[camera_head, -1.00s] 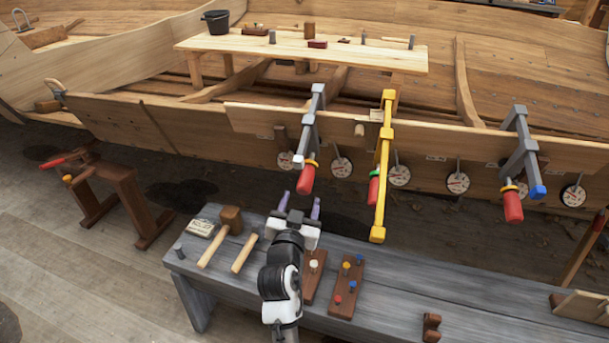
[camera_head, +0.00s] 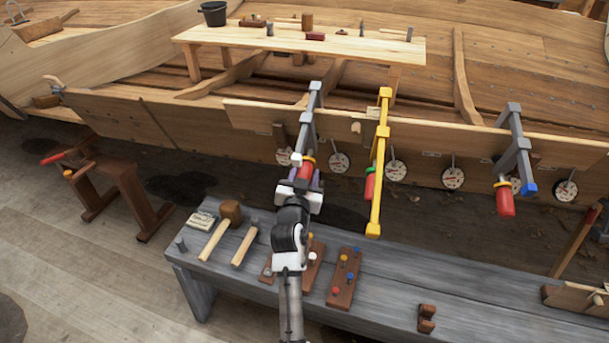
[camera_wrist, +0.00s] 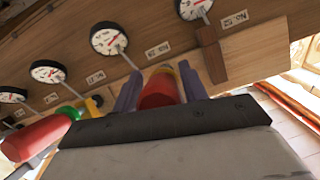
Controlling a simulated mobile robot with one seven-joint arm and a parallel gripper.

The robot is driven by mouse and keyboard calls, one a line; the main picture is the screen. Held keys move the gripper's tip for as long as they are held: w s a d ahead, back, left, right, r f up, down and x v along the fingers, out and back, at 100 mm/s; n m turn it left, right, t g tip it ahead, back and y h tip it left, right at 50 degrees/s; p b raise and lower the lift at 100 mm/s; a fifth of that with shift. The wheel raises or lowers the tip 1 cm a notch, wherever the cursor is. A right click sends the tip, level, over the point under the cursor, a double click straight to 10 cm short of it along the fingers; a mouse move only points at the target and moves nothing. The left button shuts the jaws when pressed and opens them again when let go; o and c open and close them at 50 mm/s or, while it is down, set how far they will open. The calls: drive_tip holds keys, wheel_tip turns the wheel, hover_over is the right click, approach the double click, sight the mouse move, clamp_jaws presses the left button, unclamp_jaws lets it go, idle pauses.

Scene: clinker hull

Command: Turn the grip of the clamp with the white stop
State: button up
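The clamp with the white stop (camera_head: 296,159) is the left grey clamp (camera_head: 310,122), fixed over the plank edge of the hull. Its red grip (camera_head: 306,172) with a yellow collar hangs below, partly hidden by my gripper. My gripper (camera_head: 302,182) is at this grip. In the wrist view the red grip (camera_wrist: 159,92) lies between my two purple fingers (camera_wrist: 160,88), one on each side. The fingers look spread as wide as before, so I see them as open around it; whether either touches it is unclear.
A yellow clamp (camera_head: 379,165) with a red-and-green grip hangs close to the right. Another grey clamp (camera_head: 515,140) with a blue stop is farther right. Round dials (camera_head: 396,171) hang along the plank. A grey bench (camera_head: 400,278) with mallets and peg blocks stands below.

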drive_tip(key=c, duration=0.6)
drive_tip(key=shift+c, duration=0.2)
drive_tip(key=shift+b, duration=0.35)
